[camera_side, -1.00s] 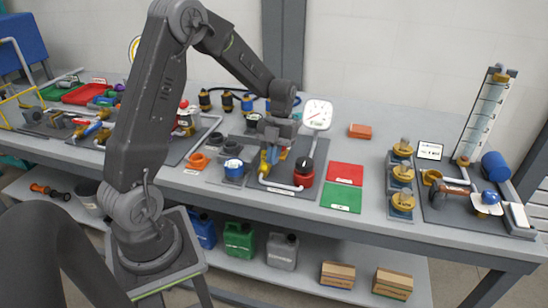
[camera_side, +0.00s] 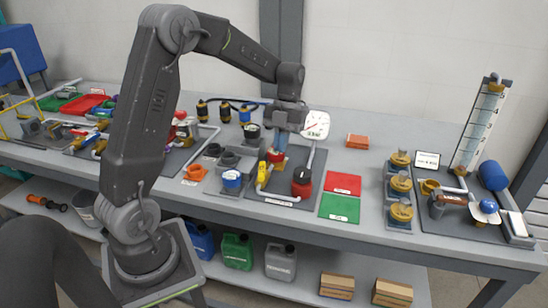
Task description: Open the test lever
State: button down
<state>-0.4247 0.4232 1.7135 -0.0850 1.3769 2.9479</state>
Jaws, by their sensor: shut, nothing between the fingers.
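A small valve assembly with a yellow lever (camera_side: 262,176) and a red part (camera_side: 276,157) stands on the dark gauge plate in the middle of the bench. It is small here, and I cannot tell for certain which part is the test lever or its exact angle. My gripper (camera_side: 280,146) points down just above the red part, with its narrow bluish tip close to it. The fingers are shut with nothing between them. Whether the tip touches the valve cannot be told. The gripper hides part of the area behind it.
A blue-topped fitting (camera_side: 232,179) is left. Red (camera_side: 343,183) and green (camera_side: 339,207) mats lie right, then several brass valves (camera_side: 401,186).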

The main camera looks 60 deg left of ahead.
jog(key=shift+w+d+r, duration=0.15)
jog(key=shift+w+r, duration=0.05)
jog(key=shift+r, duration=0.4)
jog(key=shift+w+d+r, duration=0.1)
jog(key=shift+w+r, duration=0.1)
jog(key=shift+r, duration=0.4)
